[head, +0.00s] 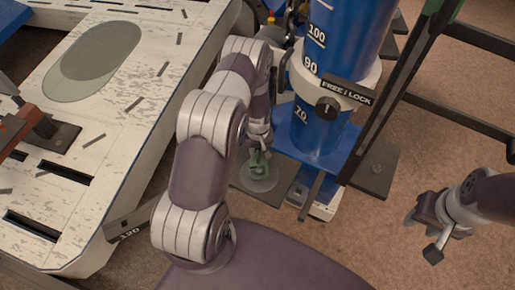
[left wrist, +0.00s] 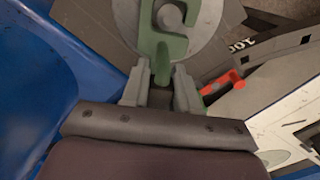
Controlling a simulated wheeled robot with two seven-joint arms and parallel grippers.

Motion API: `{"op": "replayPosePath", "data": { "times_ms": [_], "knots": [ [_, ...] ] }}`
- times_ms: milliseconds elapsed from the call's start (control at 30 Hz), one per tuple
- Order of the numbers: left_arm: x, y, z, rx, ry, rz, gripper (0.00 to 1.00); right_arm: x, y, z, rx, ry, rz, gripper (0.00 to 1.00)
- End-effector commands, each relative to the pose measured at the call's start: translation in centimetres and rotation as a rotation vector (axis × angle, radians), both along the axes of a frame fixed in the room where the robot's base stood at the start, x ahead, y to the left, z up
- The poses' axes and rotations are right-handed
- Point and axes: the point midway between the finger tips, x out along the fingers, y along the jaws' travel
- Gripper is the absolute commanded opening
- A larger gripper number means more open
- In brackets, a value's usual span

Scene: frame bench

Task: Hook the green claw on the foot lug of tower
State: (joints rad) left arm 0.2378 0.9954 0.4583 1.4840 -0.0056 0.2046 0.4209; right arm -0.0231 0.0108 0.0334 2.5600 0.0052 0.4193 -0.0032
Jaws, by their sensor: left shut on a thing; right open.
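The green claw (left wrist: 147,38) is held by its stem between the fingers of my left gripper (left wrist: 161,75). In the left wrist view its hook curves around the side of a grey round lug (left wrist: 170,16); I cannot tell whether they touch. The lug stands on a pale disc (left wrist: 205,28) on the foot plate. In the head view the claw (head: 258,158) is small, low over the disc (head: 259,180) beside the blue tower (head: 320,135). My left gripper (head: 259,146) is partly hidden by its arm. My right gripper (head: 424,212) is open and empty, off to the right.
A dark upright post (head: 392,85) stands right of the tower. A collar marked FREE/LOCK (head: 345,92) rings the tower. A scratched white frame (head: 130,140) with slots lies to the left. Brown floor is clear around my right gripper.

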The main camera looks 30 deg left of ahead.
Motion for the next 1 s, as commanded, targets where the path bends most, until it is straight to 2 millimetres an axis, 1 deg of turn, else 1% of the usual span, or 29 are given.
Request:
{"op": "replayPosePath", "data": {
  "times_ms": [33, 267, 300, 367, 400, 667, 767, 867, 1000],
  "knots": [
    [0.1, 0.0, -0.2, 0.0, -0.002, 0.0, 0.0, 0.0, 0.0, -0.2, 0.0, 0.0, 0.0, 0.41],
    [0.1, 0.0, -0.2, 0.0, -0.001, 0.0, 0.0, 0.0, 0.0, -0.2, 0.0, 0.0, 0.0, 0.41],
    [0.1, 0.0, -0.2, 0.0, -0.001, 0.0, 0.32, 0.0, 0.0, -0.2, 0.0, 0.0, 0.0, 0.41],
    [0.1, 0.0, -0.2, 0.0, -0.001, 0.0, 0.51, 0.0, 0.0, -0.2, 0.0, 0.0, 0.0, 0.41],
    [0.1, 0.0, -0.2, 0.0, -0.001, 0.0, 0.58, 0.0, 0.0, -0.2, 0.0, 0.0, 0.0, 0.41],
    [0.0, 0.0, -0.2, -0.001, 0.001, 0.0, 0.58, 0.0, 0.0, -0.2, 0.0, 0.0, 0.0, 0.41],
    [0.0, 0.0, 0.6, 0.001, -0.001, 0.0, 0.58, 0.0, 0.0, -0.1, 0.0, 0.0, 0.0, 0.41],
    [0.1, 0.0, 2.7, 0.001, -0.003, 0.0, 0.58, 0.0, 0.0, 0.1, 0.0, 0.0, 0.0, 0.41],
    [0.1, 0.0, 6.5, 0.001, -0.004, 0.0, 0.58, 0.0, 0.0, 0.3, 0.0, 0.0, 0.0, 0.41]
  ]
}}
